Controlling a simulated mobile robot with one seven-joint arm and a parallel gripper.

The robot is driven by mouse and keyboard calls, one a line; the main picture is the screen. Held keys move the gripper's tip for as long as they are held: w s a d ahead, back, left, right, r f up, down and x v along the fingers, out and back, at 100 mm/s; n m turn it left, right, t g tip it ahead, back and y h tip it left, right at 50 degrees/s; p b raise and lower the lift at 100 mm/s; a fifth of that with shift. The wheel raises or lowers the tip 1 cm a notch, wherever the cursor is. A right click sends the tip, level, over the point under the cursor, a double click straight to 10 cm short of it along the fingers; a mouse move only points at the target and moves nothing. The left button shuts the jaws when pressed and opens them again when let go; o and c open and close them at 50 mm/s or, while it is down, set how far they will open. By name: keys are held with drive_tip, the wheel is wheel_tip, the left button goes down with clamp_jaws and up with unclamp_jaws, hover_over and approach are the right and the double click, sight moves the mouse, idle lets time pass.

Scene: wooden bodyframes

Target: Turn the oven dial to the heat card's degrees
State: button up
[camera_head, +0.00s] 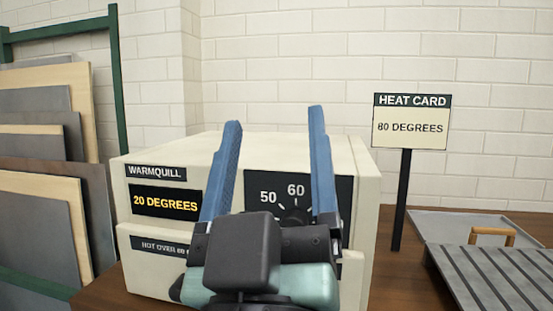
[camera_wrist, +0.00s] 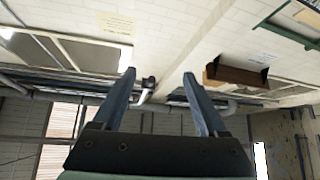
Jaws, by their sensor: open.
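The heat card (camera_head: 411,122) stands on a dark post right of the oven and reads "80 DEGREES". The cream oven (camera_head: 290,146) carries the name "WARMQUILL". Its display (camera_head: 166,202) reads "20 DEGREES" in yellow. The dial (camera_head: 296,212) sits on a dark panel with the marks 50 and 60 visible; my gripper hides most of it, including its other marks. My gripper (camera_head: 274,125) is open with blue fingers pointing up in front of the oven, nothing between them. The wrist view shows the open fingers (camera_wrist: 158,75) against wall and ceiling, without the oven.
A lower label (camera_head: 160,246) reads "HOT OVER 60", its end hidden by my gripper. A green rack (camera_head: 117,90) of sheets and boards stands at the left.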

drive_tip(key=w+d+f+n+g+h+p, duration=0.1)
drive_tip(key=w+f+n+g+h+p, duration=0.3)
drive_tip(key=n+p, duration=0.95)
drive_tip(key=s+a+f+n+g+y+p, duration=0.1)
drive_tip(key=s+f+n+g+p, duration=0.2)
drive_tip(key=n+p, duration=0.55)
drive_tip(key=s+a+f+n+g+y+p, duration=0.1)
drive_tip(key=s+f+n+p, duration=0.3)
drive_tip(key=f+n+p, duration=0.4)
drive_tip(key=w+d+r+n+p, duration=0.1)
drive_tip(key=w+d+r, duration=0.1)
drive_tip(key=w, duration=1)
drive_tip(key=shift+w+d, duration=0.35)
drive_tip(key=shift+d, duration=0.45)
drive_tip(key=shift+r, duration=0.1)
clamp_jaws()
